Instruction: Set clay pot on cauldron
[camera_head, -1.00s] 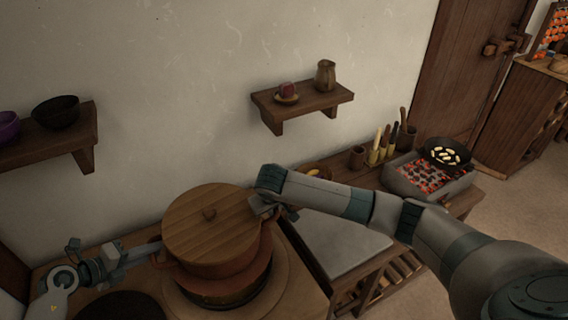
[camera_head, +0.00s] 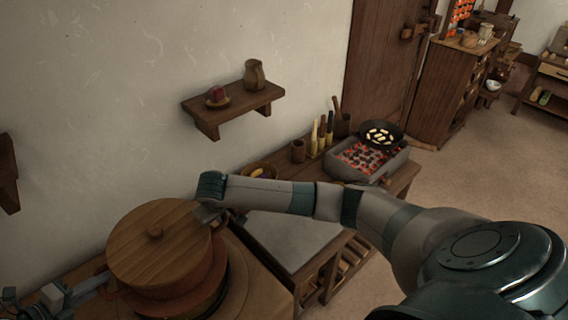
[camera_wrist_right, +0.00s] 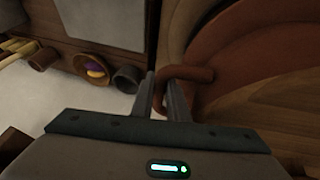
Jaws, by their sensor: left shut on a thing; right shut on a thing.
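The clay pot (camera_head: 196,282) is reddish brown and wears a round wooden lid with a knob (camera_head: 158,252). I cannot tell whether pot and cauldron touch. My right gripper (camera_head: 212,214) is shut on the pot's right side handle. In the right wrist view its two fingers (camera_wrist_right: 161,97) close on the curved handle (camera_wrist_right: 188,74). My left gripper (camera_head: 98,282) is shut on the pot's left handle, partly cut off by the frame.
A grey-topped table (camera_head: 292,238) stands right of the cauldron. Beyond it are a brazier with glowing coals (camera_head: 360,160), a black pan (camera_head: 380,136) and a small cup (camera_head: 298,150). A wall shelf (camera_head: 236,106) holds a jug (camera_head: 254,74). Open floor lies at right.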

